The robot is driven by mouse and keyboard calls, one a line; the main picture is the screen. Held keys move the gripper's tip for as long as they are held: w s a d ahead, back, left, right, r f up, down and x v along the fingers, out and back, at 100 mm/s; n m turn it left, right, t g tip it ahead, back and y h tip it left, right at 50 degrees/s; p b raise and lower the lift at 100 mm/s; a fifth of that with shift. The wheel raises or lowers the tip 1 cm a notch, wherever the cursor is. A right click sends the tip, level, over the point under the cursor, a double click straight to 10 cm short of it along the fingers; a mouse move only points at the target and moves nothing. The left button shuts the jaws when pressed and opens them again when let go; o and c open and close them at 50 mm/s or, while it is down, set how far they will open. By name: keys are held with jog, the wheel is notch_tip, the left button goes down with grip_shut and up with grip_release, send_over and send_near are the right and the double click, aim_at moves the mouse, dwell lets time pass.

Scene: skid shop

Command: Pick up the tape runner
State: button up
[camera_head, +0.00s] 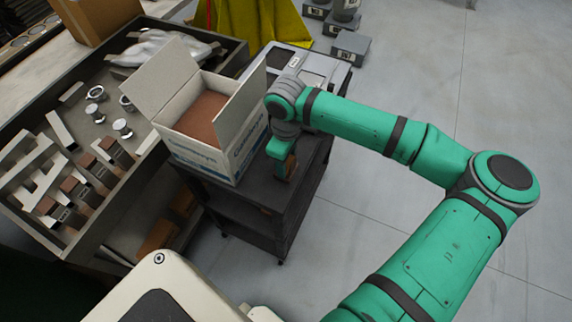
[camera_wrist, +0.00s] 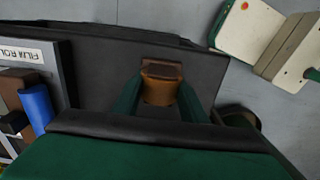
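A small brown and orange item (camera_wrist: 161,90), which looks like the tape runner, shows in the wrist view over the dark cart top. My gripper (camera_wrist: 161,100) has one green finger on each side of this item, very close to it. I cannot tell whether the fingers press on it or whether it rests on the cart. In the head view my gripper (camera_head: 284,158) points down at the cart top, right of the open carton, and the item (camera_head: 291,167) shows partly beside a finger.
An open white carton (camera_head: 226,160) stands left of my gripper on the dark cart (camera_head: 252,190). A grey tray unit (camera_head: 318,68) is behind. A bench (camera_head: 95,232) with metal parts and brown blocks lies left. Floor at right is clear.

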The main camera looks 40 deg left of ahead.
jog(key=shift+r, duration=0.1)
jog(key=shift+w+r, duration=0.1)
jog(key=shift+r, duration=0.45)
jog(key=s+d+r, duration=0.3)
jog(key=s+r, duration=0.8)
jog(key=s, duration=0.2)
jog(key=shift+s+d+r, duration=0.25)
jog(key=shift+s+r, duration=0.1)
jog(key=shift+r, duration=0.05)
jog(key=o, duration=0.6)
jog(key=c, duration=0.3)
jog(key=shift+c, duration=0.2)
